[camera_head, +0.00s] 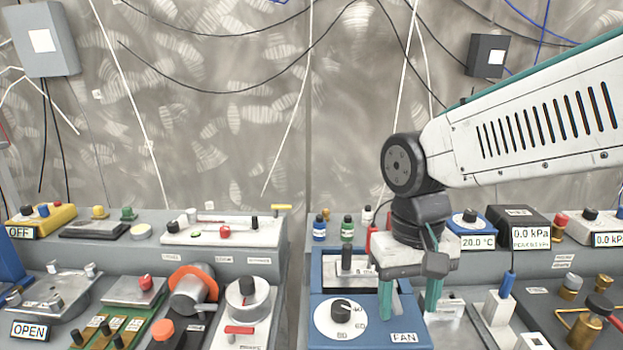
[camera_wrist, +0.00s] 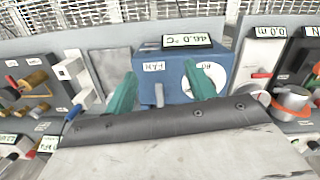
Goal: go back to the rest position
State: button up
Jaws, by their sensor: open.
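My gripper (camera_head: 409,311) hangs with its green fingers pointing down over the right part of the blue FAN box (camera_head: 318,275). The box carries a white dial (camera_head: 341,320) with a black knob and a black-topped lever (camera_head: 347,260). A display reading 46.0 °C (camera_wrist: 187,41) shows on it in the wrist view. I cannot tell whether a fingertip touches the box.
To the left stand a red-handled control box (camera_head: 245,312) and an orange-ringed valve (camera_head: 192,290). To the right are a blue-topped lever (camera_head: 506,287) and brass fittings (camera_head: 584,330). Small bottles (camera_head: 347,229) stand behind on the ledge. Cables hang along the steel wall; the air above the left panels is clear.

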jog(key=s+d+r+m+t, duration=0.1)
jog(key=s+d+r+t, duration=0.1)
jog(key=s+d, duration=0.9)
jog(key=shift+s+d, duration=0.2)
jog(key=shift+d, duration=0.35)
